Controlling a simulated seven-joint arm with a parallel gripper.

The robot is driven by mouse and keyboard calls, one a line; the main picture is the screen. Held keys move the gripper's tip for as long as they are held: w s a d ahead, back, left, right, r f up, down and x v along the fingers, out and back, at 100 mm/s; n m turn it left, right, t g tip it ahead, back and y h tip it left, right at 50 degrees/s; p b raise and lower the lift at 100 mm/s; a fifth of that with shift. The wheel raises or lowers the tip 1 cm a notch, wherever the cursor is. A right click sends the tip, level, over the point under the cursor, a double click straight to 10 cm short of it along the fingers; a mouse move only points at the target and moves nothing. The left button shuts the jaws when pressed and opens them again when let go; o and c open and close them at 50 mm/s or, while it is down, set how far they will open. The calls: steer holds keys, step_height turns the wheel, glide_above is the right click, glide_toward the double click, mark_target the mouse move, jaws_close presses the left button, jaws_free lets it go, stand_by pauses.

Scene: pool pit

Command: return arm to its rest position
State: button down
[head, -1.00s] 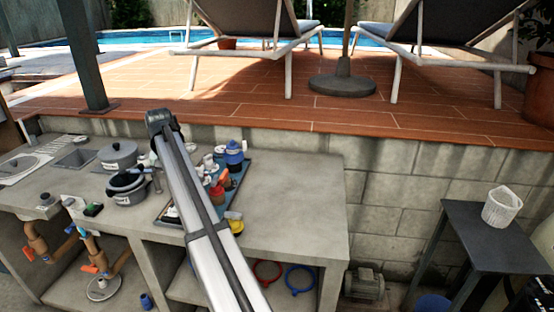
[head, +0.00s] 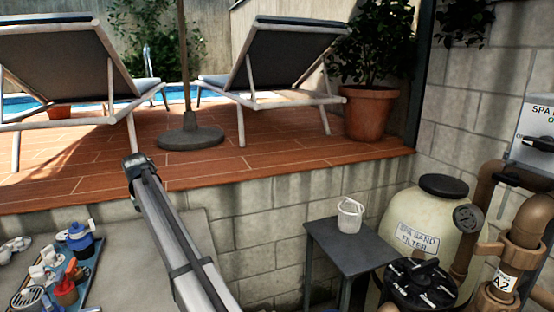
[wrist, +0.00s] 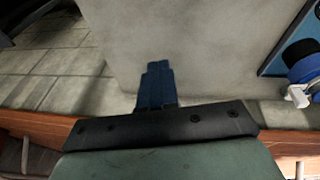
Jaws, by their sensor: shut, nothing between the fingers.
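My gripper is not clearly visible in the head view. In the wrist view my gripper (wrist: 156,70) shows as two dark blue fingers pressed together, with nothing between them. It is over the grey counter (wrist: 195,45), near its end; I cannot tell how high. The counter also shows in the head view (head: 150,270).
To the right stand a dark side table (head: 350,250) with a white basket (head: 350,215), a sand filter (head: 425,225) and brown pipes (head: 525,225). The block wall (head: 260,245) backs the counter.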

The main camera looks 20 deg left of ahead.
steer(key=w+d+f+m, duration=0.1)
steer(key=w+d+f, duration=0.3)
steer(key=w+d, duration=0.75)
steer(key=w+d+f+m+h, duration=0.1)
steer(key=w+d+f, duration=0.6)
steer(key=d+f, duration=0.2)
steer(key=s+d+f+m+g+h, duration=0.2)
steer(key=d+f+m+g, duration=0.1)
steer(key=d+f, duration=2.55)
steer(key=s+d+f+m+g, duration=0.1)
steer(key=s+d+f, duration=0.45)
steer(key=d, duration=0.35)
steer(key=s+d+f+g, duration=0.1)
steer(key=s+d+f, duration=0.4)
steer(key=s+d, duration=0.25)
steer(key=s+d+f+m+g, duration=0.1)
steer(key=s+d+f, duration=0.5)
steer(key=d, duration=0.3)
steer(key=s+d+f+m+g, duration=0.1)
steer(key=s+d, duration=0.3)
steer(key=s, duration=0.5)
steer(key=s+d+f+m+g+y, duration=0.1)
steer(key=s+d, duration=0.4)
steer(key=s, duration=0.5)
steer(key=s+d+f+m+g+y, duration=0.1)
steer(key=s+d, duration=0.3)
steer(key=s, duration=0.5)
steer(key=shift+s+d+f+g, duration=0.2)
steer(key=shift+s+g, duration=0.1)
steer(key=shift+g, duration=0.1)
